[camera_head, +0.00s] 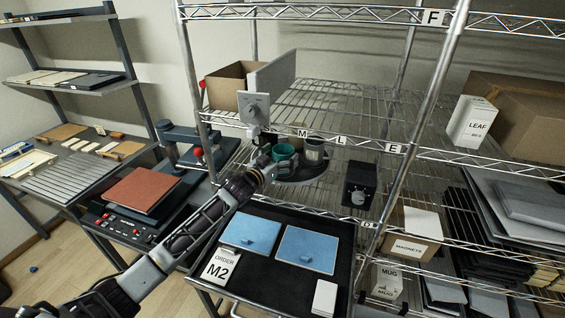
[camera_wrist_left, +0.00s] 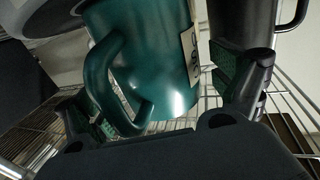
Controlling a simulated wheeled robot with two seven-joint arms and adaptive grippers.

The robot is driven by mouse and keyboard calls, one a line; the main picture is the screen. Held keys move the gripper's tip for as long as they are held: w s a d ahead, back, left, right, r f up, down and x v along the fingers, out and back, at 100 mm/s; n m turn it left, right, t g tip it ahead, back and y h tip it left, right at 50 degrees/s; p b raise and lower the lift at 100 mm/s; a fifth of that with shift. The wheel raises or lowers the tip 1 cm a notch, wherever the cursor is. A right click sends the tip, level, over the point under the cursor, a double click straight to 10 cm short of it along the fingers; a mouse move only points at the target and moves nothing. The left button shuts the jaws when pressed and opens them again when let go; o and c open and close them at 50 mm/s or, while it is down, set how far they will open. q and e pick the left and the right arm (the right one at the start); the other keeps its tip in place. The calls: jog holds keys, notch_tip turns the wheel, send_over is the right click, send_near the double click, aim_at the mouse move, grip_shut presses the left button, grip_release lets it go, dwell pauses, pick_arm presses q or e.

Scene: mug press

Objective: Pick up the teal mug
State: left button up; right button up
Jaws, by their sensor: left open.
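The teal mug (camera_head: 285,153) stands on a dark round tray (camera_head: 313,173) on the wire shelf. My left gripper (camera_head: 279,170) is at the mug's near side, at the end of the arm reaching in from the lower left. In the left wrist view, the teal mug (camera_wrist_left: 150,60) fills the space in front of the open left gripper (camera_wrist_left: 165,105). Its curved handle (camera_wrist_left: 100,85) is near the left finger, and a pale label shows on its right side. I cannot tell whether a finger touches the mug. My right gripper is not in view.
A dark grey mug (camera_head: 314,151) stands close right of the teal one; a dark mug (camera_wrist_left: 245,25) also shows beside the right finger. A black box with a knob (camera_head: 359,186) stands further right. The shelf post (camera_head: 190,75) rises left, and a black tray (camera_head: 262,280) lies below.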

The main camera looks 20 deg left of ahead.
pick_arm(q)
jog(key=shift+w+d, duration=0.1)
jog(key=shift+w, duration=0.2)
jog(key=c, duration=1.3)
